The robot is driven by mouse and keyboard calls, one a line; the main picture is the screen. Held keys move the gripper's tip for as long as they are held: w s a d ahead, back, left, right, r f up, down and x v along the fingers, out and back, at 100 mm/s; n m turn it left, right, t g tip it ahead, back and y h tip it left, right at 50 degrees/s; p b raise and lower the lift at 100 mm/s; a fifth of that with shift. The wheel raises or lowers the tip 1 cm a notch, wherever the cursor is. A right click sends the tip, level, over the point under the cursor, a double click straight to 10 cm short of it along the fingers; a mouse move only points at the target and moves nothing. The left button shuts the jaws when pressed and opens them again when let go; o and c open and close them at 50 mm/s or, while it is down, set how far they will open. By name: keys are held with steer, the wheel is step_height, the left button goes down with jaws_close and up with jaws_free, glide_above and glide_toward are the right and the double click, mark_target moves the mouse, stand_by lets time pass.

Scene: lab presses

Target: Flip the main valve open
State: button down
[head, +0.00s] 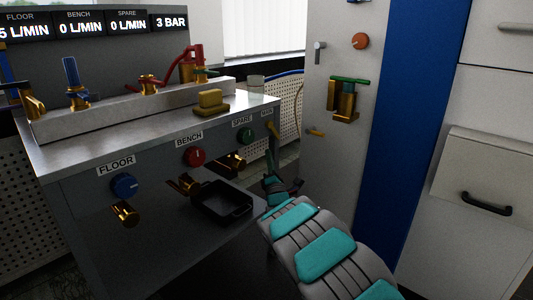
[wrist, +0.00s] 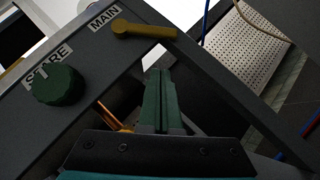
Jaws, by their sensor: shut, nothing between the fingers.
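The main valve is a yellow lever (wrist: 145,30) under the MAIN label (wrist: 104,17) in the wrist view. Its round hub is at the left and its handle points right, roughly along the panel edge. In the head view the yellow lever (head: 273,128) shows small at the right end of the bench front. My gripper (wrist: 160,72) is shut and empty, its green fingers side by side. In the wrist view the fingertips appear below the lever, apart from it. In the head view my gripper (head: 284,184) is low, in front of the bench's right end.
A green SPARE knob (wrist: 57,86) sits left of the lever; it also shows in the head view (head: 245,134). Red BENCH (head: 194,156) and blue FLOOR (head: 124,185) knobs are further left. A black tray (head: 222,203) juts out below. A grey cabinet (head: 335,150) stands right.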

steer(key=v, duration=0.8)
steer(key=shift+s, duration=0.25)
steer(key=shift+d, duration=0.15)
